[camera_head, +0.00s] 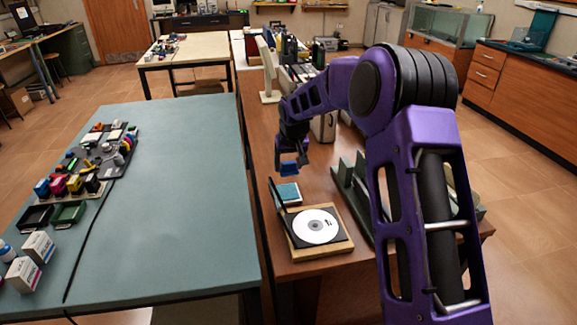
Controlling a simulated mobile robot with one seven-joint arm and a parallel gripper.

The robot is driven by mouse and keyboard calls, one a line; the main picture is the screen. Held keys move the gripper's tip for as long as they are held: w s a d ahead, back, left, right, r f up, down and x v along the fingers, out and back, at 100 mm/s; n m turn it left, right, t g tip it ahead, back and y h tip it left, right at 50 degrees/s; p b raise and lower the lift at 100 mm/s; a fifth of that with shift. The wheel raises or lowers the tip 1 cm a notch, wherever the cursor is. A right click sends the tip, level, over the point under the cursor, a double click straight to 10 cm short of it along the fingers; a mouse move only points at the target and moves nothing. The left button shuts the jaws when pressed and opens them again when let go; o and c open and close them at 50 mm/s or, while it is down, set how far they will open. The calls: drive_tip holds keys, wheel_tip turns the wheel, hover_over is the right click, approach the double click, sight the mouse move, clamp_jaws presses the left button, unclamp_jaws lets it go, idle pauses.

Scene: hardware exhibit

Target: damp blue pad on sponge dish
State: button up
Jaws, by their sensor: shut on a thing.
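My gripper (290,164) hangs over the brown table, shut on a small blue pad (289,170). Below it, a little nearer the camera, lies a teal-blue sponge in a dark-rimmed dish, which I take as the sponge dish (288,194). The pad appears above the dish and apart from it; the exact height is hard to tell from this view. The pad's underside is hidden.
A wooden board (344,247) with a black square and a white disc (316,226) lies just in front of the dish. A dark green stand (349,191) is to the right, partly behind my arm. The green table (181,206) at left holds several small items.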

sight(286, 188)
drive_tip(key=shift+a+f, duration=0.1)
drive_tip(key=shift+a, duration=0.25)
drive_tip(key=shift+f+b, duration=1.95)
drive_tip(key=shift+f, duration=0.95)
drive_tip(key=shift+f+b, duration=0.4)
drive_tip(key=shift+f, duration=0.2)
drive_tip(key=shift+r, duration=0.1)
drive_tip(key=shift+r+p, duration=2.2)
drive_tip(key=shift+r, duration=1.25)
